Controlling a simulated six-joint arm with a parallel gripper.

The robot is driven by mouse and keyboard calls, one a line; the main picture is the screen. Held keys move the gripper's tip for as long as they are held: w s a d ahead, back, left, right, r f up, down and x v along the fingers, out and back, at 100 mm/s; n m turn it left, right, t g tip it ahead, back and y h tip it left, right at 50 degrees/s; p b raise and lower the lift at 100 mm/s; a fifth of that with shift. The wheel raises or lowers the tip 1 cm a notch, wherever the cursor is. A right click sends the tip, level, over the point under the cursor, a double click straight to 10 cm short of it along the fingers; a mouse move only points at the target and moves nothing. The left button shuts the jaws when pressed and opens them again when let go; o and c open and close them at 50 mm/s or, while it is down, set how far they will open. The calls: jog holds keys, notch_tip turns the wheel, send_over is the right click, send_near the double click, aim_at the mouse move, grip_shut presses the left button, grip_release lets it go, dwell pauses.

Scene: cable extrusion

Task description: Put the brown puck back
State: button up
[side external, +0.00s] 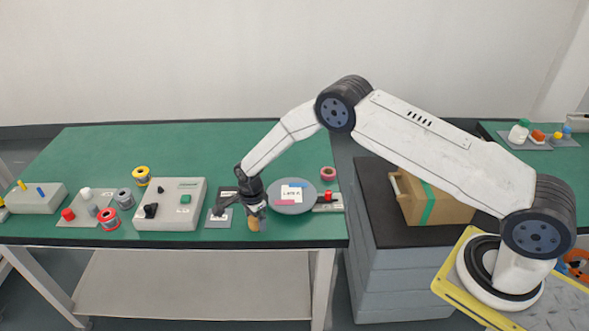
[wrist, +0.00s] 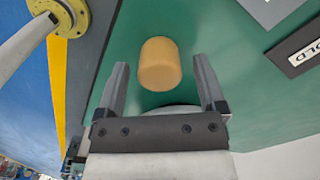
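The brown puck (side external: 254,225) is a short tan cylinder near the front edge of the green table, just below my gripper (side external: 254,212). In the wrist view the puck (wrist: 159,64) shows between the two fingers of my gripper (wrist: 160,68). The fingers are spread, with a gap of green on each side of the puck, so the gripper is open and not touching its sides. Whether the puck rests on the table or how far the fingertips reach down past it, I cannot tell.
A round grey disc (side external: 292,207) with a labelled card lies right of my gripper. A grey plate (side external: 218,221) lies left of it. A control box (side external: 171,204) and several spools stand farther left. In the wrist view, a dark plate with lettering (wrist: 293,50) lies at the right.

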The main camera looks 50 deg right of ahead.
jog(key=shift+r, duration=0.15)
notch_tip(320, 180, up, 12)
dwell(0.9)
dwell(0.4)
jog(key=s+d+r+n+t, duration=0.1)
jog(key=s+d+r+n, duration=0.1)
jog(key=s+n, duration=0.4)
jog(key=s+d+r+n, duration=0.2)
jog(key=s+r+n, duration=0.3)
jog(key=s, duration=0.6)
jog(key=s+d+r+n+t, duration=0.1)
jog(key=s+d+r+n, duration=0.2)
jog(key=s+n, duration=0.5)
jog(key=shift+s+r+t, duration=0.3)
jog(key=shift+s+r, duration=0.25)
jog(key=shift+s, duration=0.15)
